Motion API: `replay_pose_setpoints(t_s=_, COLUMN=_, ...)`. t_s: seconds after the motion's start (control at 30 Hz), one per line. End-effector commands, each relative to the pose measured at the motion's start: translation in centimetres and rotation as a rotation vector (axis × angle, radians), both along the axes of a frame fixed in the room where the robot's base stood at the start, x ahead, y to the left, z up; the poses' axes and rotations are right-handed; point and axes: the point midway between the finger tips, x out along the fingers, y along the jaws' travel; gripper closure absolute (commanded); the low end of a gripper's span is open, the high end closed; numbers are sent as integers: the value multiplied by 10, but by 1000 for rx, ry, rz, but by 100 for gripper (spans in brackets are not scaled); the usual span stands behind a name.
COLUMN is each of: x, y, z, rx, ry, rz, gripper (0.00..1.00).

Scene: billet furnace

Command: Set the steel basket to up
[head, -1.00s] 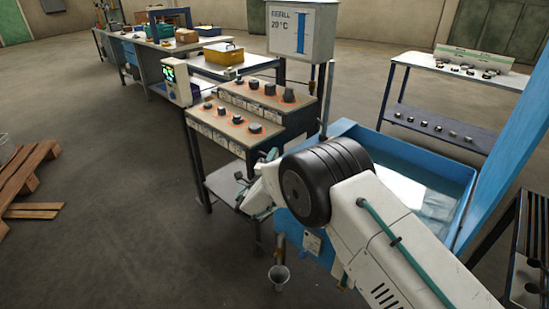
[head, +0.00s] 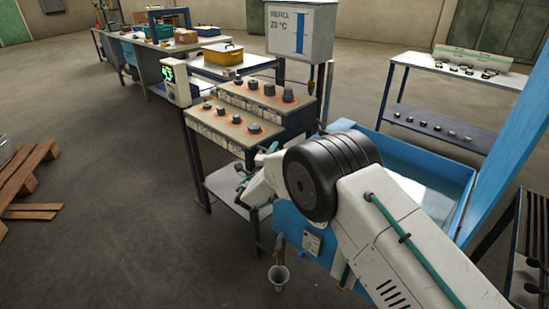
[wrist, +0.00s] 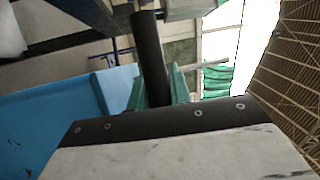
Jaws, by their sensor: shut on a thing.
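My gripper (head: 258,182) is at the near-left end of the blue tank, partly hidden by my own arm in the head view. In the wrist view its teal fingers (wrist: 172,88) are shut on a black bar-like handle (wrist: 149,55). I cannot make out the steel basket; what the bar joins onto is hidden too.
A knob panel (head: 235,128) stands on a bench just left of the tank, below a gauge box (head: 300,30). A shelf (head: 440,105) stands behind right, wooden pallets (head: 25,175) far left.

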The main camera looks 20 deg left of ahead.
Motion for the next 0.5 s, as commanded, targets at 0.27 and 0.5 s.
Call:
replay_pose_setpoints(t_s=0.27, x=-1, y=2, z=84, rx=7, ry=-8, rz=2, gripper=100)
replay_pose_setpoints(t_s=0.5, x=-1, y=2, z=151, rx=7, ry=-7, rz=3, gripper=100)
